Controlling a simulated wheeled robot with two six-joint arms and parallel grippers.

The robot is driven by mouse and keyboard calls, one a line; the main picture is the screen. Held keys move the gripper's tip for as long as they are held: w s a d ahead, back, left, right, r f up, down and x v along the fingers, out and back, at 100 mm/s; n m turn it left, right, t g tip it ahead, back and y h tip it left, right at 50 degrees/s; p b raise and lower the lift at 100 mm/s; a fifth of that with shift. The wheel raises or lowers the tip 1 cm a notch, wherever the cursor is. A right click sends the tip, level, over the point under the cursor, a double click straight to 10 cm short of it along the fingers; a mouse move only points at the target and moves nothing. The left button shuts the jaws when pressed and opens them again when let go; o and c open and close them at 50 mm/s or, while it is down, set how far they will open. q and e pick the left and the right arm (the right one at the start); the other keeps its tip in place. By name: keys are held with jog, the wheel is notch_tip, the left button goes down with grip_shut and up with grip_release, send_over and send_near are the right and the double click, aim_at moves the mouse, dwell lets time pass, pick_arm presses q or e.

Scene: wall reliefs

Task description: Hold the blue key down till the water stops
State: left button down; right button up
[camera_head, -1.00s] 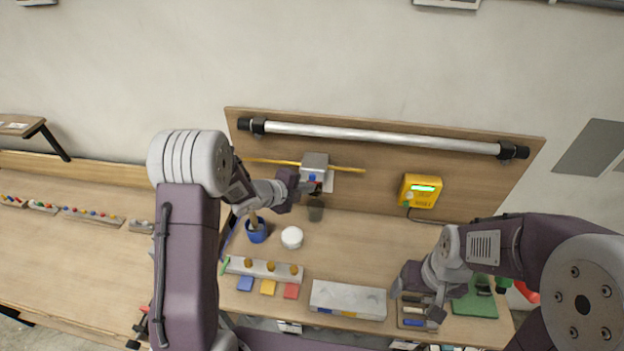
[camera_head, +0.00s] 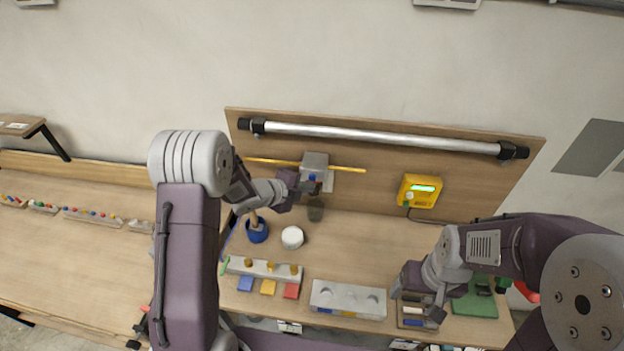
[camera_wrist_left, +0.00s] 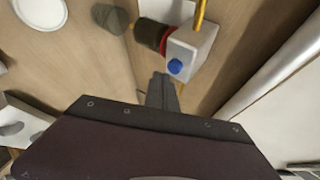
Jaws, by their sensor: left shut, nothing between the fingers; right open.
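The blue key (camera_head: 312,177) is a round blue button on the front of a grey box (camera_head: 315,161) on the backboard. In the left wrist view the blue key (camera_wrist_left: 175,67) is clear, with a red ring and dark nozzle on the box's side. My left gripper (camera_head: 314,187) is shut and empty. Its fingertips (camera_wrist_left: 162,80) are just beside and in front of the key; I cannot tell whether they touch it. A dark cup (camera_head: 316,211) stands below the box. I cannot make out running water. My right gripper (camera_head: 420,299) is open over the bench's front right.
A yellow pipe (camera_head: 270,161) runs through the grey box. A metal bar (camera_head: 380,134) crosses above. A yellow device (camera_head: 420,191) with a green display hangs to the right. A blue pot (camera_head: 256,233) and white round piece (camera_head: 292,237) stand left of the cup.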

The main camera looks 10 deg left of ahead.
pick_arm(q)
jog(key=shift+w, duration=0.35)
jog(key=shift+w, duration=0.4)
dwell(2.1)
jog(key=shift+s, duration=0.15)
dwell(1.2)
jog(key=shift+s+b, duration=0.4)
jog(key=shift+s, duration=0.25)
jog(key=shift+s+f, duration=0.1)
jog(key=shift+s, duration=0.05)
